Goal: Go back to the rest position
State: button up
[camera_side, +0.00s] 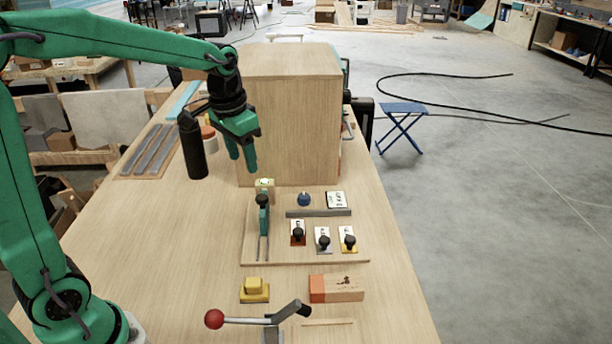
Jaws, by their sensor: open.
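My gripper (243,160) hangs at the end of my green arm, in front of the wooden cabinet (290,120). Its green fingers point down and are open, and I see nothing between them. It is above the table (180,255), behind and a little left of the wooden board (306,262) with small fittings. The fingertips appear clear of the tabletop.
The board carries a green-handled lever (263,215) and several black-knobbed fittings. A black cylinder (192,145) stands left of my gripper. A yellow block (254,290), an orange-and-wood block (336,289) and a red-knobbed lever (214,319) are at the front. The table's left middle is clear.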

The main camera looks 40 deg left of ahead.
jog(key=s+d+r+t, duration=0.1)
jog(key=s+d+t, duration=0.1)
jog(key=s, duration=0.6)
jog(key=s+d+r+n+t, duration=0.1)
jog(key=s+t, duration=0.1)
jog(key=s, duration=0.7)
jog(key=shift+d, duration=0.35)
dwell(0.4)
